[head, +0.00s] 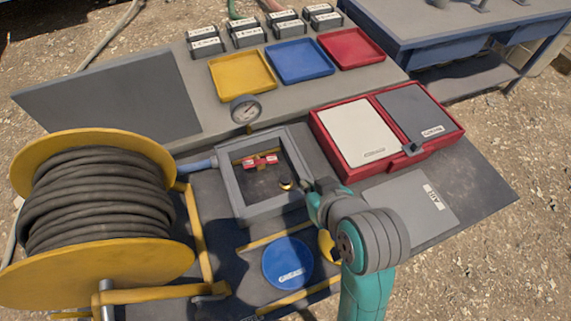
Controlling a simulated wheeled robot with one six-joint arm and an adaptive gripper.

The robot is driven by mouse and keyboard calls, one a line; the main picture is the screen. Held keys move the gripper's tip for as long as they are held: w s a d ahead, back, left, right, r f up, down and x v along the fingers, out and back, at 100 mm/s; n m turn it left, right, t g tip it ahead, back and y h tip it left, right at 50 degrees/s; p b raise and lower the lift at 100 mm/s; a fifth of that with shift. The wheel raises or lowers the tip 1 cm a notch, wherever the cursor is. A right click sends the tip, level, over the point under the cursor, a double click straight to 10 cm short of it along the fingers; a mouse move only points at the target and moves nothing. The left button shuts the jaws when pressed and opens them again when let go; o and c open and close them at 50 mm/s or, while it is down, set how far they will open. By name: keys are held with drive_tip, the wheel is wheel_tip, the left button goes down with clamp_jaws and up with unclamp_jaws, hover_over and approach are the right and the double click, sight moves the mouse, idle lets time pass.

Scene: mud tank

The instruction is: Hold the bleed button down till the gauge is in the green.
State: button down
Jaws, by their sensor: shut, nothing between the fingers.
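The bleed button (286,184), small and dark with a yellowish ring, sits inside a grey square-framed box (238,190) at its right side. My gripper (308,187) is shut and empty at the box's right rim, just right of the button. My wrist partly hides it, and I cannot tell whether its tips touch the button.
A red valve handle (260,161) is inside the box, behind the button. A hose reel (95,200) stands left. A red case (387,135) lies right of the box, and a blue grease lid (287,262) lies in front. Yellow, blue and red trays stand behind.

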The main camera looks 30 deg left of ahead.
drive_tip(key=shift+w+a+r, duration=0.25)
drive_tip(key=shift+a+r, duration=0.25)
drive_tip(key=shift+a, duration=0.2)
drive_tip(key=shift+f, duration=0.1)
hover_over(286, 181)
drive_tip(key=d, duration=0.2)
wheel_tip(286, 181, down, 6)
drive_tip(key=f, duration=0.2)
drive_tip(key=shift+s+a+f, duration=0.25)
drive_tip(key=shift+a+f, duration=0.1)
drive_tip(key=shift+f, duration=0.05)
drive_tip(key=shift+a+f, duration=0.1)
drive_tip(key=shift+f, duration=0.9)
